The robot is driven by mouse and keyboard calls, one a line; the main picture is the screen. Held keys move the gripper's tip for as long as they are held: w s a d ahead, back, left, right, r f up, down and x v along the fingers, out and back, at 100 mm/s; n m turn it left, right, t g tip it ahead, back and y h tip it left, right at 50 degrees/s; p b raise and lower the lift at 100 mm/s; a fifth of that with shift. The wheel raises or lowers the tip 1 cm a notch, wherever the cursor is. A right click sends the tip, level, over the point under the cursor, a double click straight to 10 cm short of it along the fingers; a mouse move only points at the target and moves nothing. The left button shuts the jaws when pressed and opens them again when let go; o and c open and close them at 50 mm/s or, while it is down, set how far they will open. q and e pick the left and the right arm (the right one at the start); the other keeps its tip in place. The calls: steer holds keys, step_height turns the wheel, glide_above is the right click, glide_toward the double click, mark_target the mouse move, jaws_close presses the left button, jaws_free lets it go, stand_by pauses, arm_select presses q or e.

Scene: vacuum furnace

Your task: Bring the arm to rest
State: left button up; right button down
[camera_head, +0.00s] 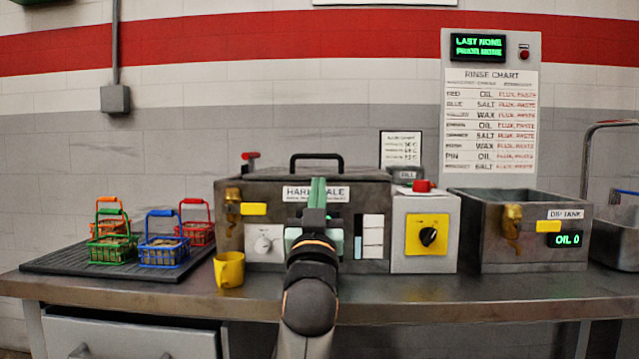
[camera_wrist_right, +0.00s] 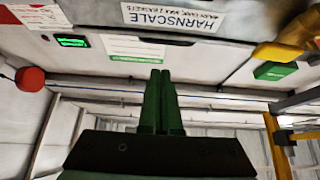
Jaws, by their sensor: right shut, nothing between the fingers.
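My right gripper (camera_head: 318,182) stands in front of the grey Harnscale machine (camera_head: 372,190), covering the middle of its front. Its green fingers point up and are shut together with nothing between them. In the right wrist view the two fingers (camera_wrist_right: 161,75) lie side by side, below the upside-down Harnscale label (camera_wrist_right: 172,18). My right arm comes up from the bottom middle of the head view. I cannot tell how far the fingertips are from the machine. My left gripper does not show in either view.
Several wire baskets (camera_head: 164,250) stand on a black mat (camera_head: 75,262) at left. A yellow mug (camera_head: 229,269) is near the bench edge. A control box (camera_head: 426,205) with a yellow switch plate and a tank (camera_head: 490,240) stand at right. The bench front (camera_head: 420,290) is clear.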

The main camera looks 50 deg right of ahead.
steer(key=shift+s+a+f, duration=0.35)
steer(key=shift+a+f, duration=0.05)
